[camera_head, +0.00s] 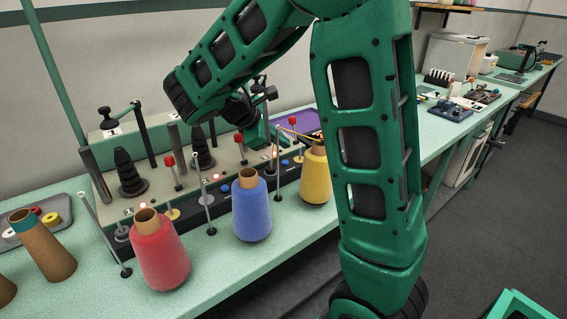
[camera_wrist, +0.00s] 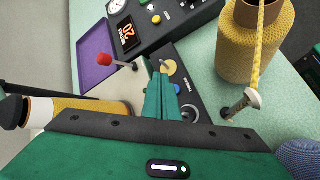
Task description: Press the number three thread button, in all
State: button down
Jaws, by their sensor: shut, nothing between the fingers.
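The machine's dark front panel (camera_wrist: 190,100) carries small buttons. I cannot read a number three on any of them. In the wrist view a blue button (camera_wrist: 177,89) shows just right of my gripper (camera_wrist: 160,76), and a yellow disc (camera_wrist: 169,67) is at its tips. My gripper's green fingers are shut and empty, pointing at this panel. Whether the tips touch anything I cannot tell. In the head view small blue buttons (camera_head: 285,163) show behind the yellow cone; my gripper (camera_head: 256,138) is partly hidden by the arm.
Red (camera_head: 160,255), blue (camera_head: 251,212) and yellow (camera_head: 314,180) thread cones stand along the bench front, with thin posts between. A red-ball lever (camera_wrist: 104,59) and a display reading 20 (camera_wrist: 127,37) are near my fingers. The yellow cone (camera_wrist: 248,50) stands to their right.

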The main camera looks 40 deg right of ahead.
jog(key=shift+f, duration=1.55)
jog(key=shift+f, duration=0.75)
dwell(1.6)
jog(key=shift+r, duration=0.1)
dwell(0.3)
jog(key=shift+r, duration=0.75)
jog(key=shift+r, duration=2.5)
